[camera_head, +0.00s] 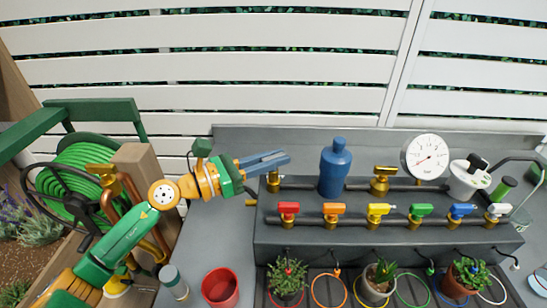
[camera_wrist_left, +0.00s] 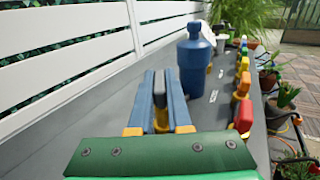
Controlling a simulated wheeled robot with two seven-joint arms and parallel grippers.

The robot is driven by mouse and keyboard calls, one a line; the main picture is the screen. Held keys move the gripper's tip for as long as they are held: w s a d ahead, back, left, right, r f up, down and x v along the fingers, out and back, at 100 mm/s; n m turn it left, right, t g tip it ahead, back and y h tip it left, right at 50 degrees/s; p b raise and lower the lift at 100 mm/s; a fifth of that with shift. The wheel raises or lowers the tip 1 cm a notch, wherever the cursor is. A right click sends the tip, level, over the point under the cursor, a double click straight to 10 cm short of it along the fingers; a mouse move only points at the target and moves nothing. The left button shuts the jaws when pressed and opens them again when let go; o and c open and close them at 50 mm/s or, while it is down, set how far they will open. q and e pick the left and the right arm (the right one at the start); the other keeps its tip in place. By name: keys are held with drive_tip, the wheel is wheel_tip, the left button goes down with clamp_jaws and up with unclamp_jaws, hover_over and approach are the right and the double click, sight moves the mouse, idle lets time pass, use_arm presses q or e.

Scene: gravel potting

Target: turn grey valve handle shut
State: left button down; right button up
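My left gripper (camera_head: 287,158) reaches in from the left at the left end of the upper pipe, with its two blue fingers apart. A brass valve (camera_head: 273,182) sits just below the fingers on that pipe. In the left wrist view a narrow grey piece, likely the grey valve handle (camera_wrist_left: 161,112), stands between the fingers (camera_wrist_left: 162,78), with brass below it. The fingers hide most of this handle in the head view. I cannot tell whether they press on it. My right gripper is not in view.
A blue bottle-shaped canister (camera_head: 336,168) stands on the pipe right of the gripper. A round gauge (camera_head: 425,157) is further right. A front row has several coloured valve handles, starting with a red one (camera_head: 288,208). A red pot (camera_head: 220,288) and a hose reel (camera_head: 80,175) are left.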

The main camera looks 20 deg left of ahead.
use_arm(q)
drive_tip(key=shift+f+b, duration=0.2)
drive_tip(key=shift+b, duration=0.3)
drive_tip(key=m+g+h+b, duration=0.2)
drive_tip(key=b, duration=0.3)
drive_tip(key=shift+f+g+b, duration=0.15)
drive_tip(key=shift+g+b, duration=0.15)
drive_tip(key=shift+g, duration=0.1)
drive_tip(key=shift+m+g+h+b, duration=0.3)
drive_tip(key=shift+m+g+b, duration=0.05)
drive_tip(key=shift+m+g, duration=0.05)
drive_tip(key=shift+r+m+g+h+b, duration=0.35)
drive_tip(key=shift+m+g+h, duration=0.2)
drive_tip(key=shift+g, duration=0.25)
drive_tip(key=shift+m+g+h, duration=0.35)
drive_tip(key=shift+m+g, duration=0.5)
drive_tip(key=shift+g, duration=0.65)
drive_tip(key=c, duration=0.9)
unclamp_jaws()
